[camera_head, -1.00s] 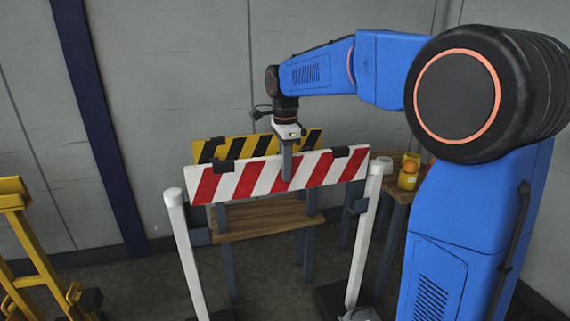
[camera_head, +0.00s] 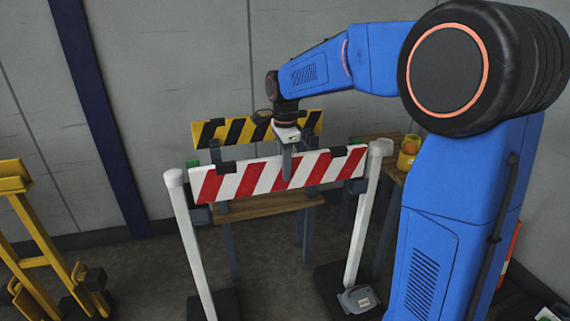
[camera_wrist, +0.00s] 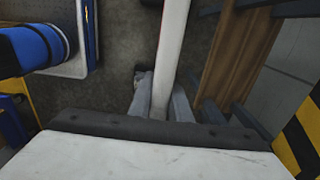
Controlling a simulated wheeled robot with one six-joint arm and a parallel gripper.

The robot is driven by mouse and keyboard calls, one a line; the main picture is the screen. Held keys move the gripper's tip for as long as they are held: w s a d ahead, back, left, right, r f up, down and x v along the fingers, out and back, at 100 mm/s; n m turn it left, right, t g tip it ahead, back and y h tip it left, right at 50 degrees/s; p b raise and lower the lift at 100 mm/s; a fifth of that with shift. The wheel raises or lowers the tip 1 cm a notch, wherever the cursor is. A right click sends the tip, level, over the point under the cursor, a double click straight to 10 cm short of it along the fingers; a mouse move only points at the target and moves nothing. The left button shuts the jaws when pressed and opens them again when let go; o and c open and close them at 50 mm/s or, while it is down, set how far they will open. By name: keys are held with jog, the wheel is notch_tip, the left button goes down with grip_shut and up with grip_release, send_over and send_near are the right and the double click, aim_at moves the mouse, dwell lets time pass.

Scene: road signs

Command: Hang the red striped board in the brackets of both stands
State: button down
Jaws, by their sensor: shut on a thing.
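The red and white striped board (camera_head: 255,178) is held level between the two white stands. My gripper (camera_head: 287,168) is shut on its top edge near the middle; the wrist view shows the board (camera_wrist: 171,45) edge-on between the fingers (camera_wrist: 161,103). The left stand (camera_head: 189,235) and right stand (camera_head: 362,220) are upright. The dark left bracket (camera_head: 202,215) shows just below the board's left end. The right bracket (camera_head: 360,187) is small and partly hidden by the board's end and the post. I cannot tell whether the board touches either bracket.
A yellow-black striped board (camera_head: 235,131) stands behind, by a wooden bench (camera_head: 265,206). A yellow frame (camera_head: 45,235) stands at left. An orange-topped yellow item (camera_head: 408,150) sits on a table at right. A grey weight (camera_head: 358,300) lies by the right stand's foot.

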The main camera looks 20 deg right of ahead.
aim_at(285, 189)
jog(key=shift+f, duration=2.6)
jog(key=shift+f, duration=0.25)
jog(key=c, duration=1.6)
grip_release()
jog(key=shift+o, duration=0.2)
notch_tip(285, 189, up, 17)
jog(key=shift+r, duration=0.2)
jog(key=s+d+f+n+t, duration=0.15)
jog(key=s+n, duration=0.25)
jog(key=s, duration=0.5)
jog(key=s+d+f+n+t, duration=0.1)
jog(key=s+d+f+n, duration=0.15)
jog(key=s+n, duration=0.45)
jog(key=s+d+f+n+t, duration=0.1)
jog(key=s+f+n, duration=0.2)
jog(key=s+f, duration=0.2)
jog(key=s+d+f+n+t, duration=0.1)
jog(key=s+f+n, duration=0.3)
jog(key=s, duration=0.8)
jog(key=shift+s+d+f, duration=0.25)
jog(key=shift+d+f, duration=0.25)
jog(key=shift+f, duration=0.45)
